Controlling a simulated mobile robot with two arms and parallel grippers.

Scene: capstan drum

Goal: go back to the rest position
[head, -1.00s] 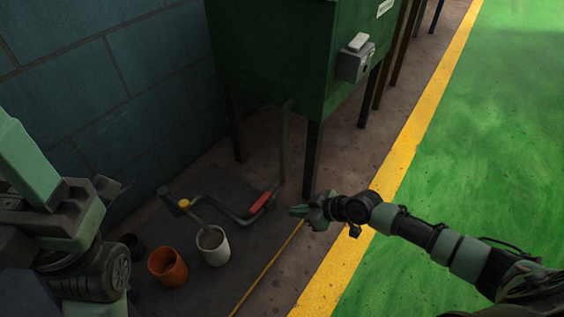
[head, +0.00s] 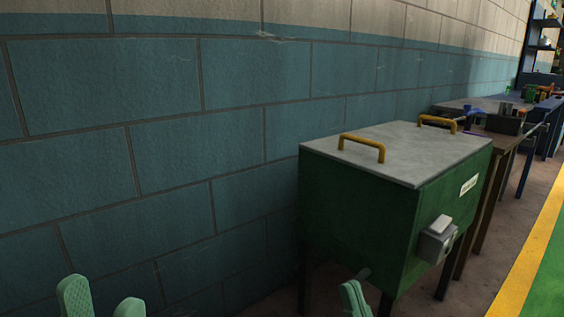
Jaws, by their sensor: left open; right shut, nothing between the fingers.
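My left gripper (head: 102,291) shows at the bottom left edge of the head view, with two pale green fingers pointing up and apart. It is open and empty in front of the blue wall. My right gripper (head: 352,292) shows at the bottom centre, its pale green fingers together and pointing up, with nothing held. It appears in front of the lower part of a green cabinet. Both arms are hidden below the frame.
The green cabinet (head: 360,215) on dark legs has a grey lid with two yellow handles and a grey switch box (head: 436,240). A blue and cream block wall (head: 160,170) runs behind. Benches (head: 495,142) stand beyond. A yellow line (head: 530,250) borders green floor at right.

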